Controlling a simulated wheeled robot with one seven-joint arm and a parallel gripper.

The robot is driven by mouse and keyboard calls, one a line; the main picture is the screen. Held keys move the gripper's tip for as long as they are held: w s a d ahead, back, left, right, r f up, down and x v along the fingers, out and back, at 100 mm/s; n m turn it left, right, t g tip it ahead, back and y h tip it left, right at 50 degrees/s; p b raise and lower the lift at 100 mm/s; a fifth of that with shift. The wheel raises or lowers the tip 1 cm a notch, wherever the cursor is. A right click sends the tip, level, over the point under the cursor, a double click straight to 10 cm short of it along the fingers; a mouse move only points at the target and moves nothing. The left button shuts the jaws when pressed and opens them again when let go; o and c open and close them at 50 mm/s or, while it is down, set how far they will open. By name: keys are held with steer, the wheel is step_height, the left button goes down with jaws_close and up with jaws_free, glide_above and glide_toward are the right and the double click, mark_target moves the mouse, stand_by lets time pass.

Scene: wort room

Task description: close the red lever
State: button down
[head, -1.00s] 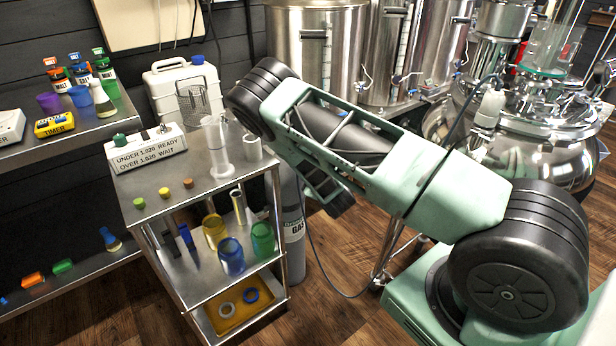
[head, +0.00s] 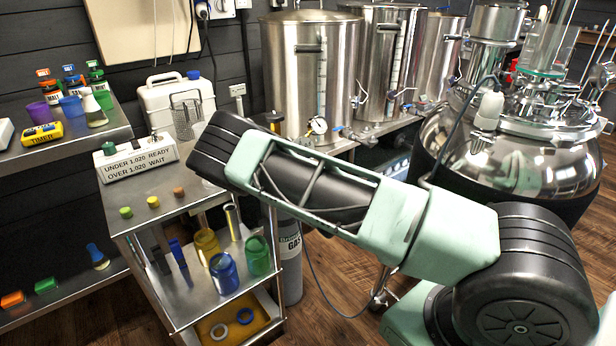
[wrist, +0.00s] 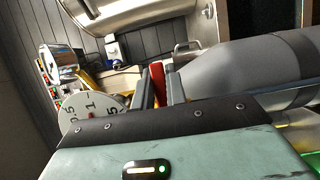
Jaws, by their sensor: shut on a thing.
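The red lever (wrist: 157,74) shows in the wrist view as an upright red strip between my gripper's dark fingers. My gripper (wrist: 160,88) is shut on it, with a finger on each side. The lever's lower end and its mount are hidden behind the fingers and the gripper body. In the head view my forearm reaches left across the picture; neither my gripper nor its grip on the lever can be made out there.
A round white dial (wrist: 88,106) stands left of the fingers. A large grey rounded body (wrist: 245,72) lies close on the right. In the head view steel kettles (head: 298,75) stand behind my arm. A steel trolley (head: 130,217) with samples stands at left.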

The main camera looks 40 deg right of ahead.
stand_by(0.4)
steer(key=c, duration=1.4)
jaws_free()
steer(key=shift+c, duration=0.2)
steer(key=shift+s, duration=0.1)
steer(key=v, duration=1.7)
steer(key=shift+s, duration=0.15)
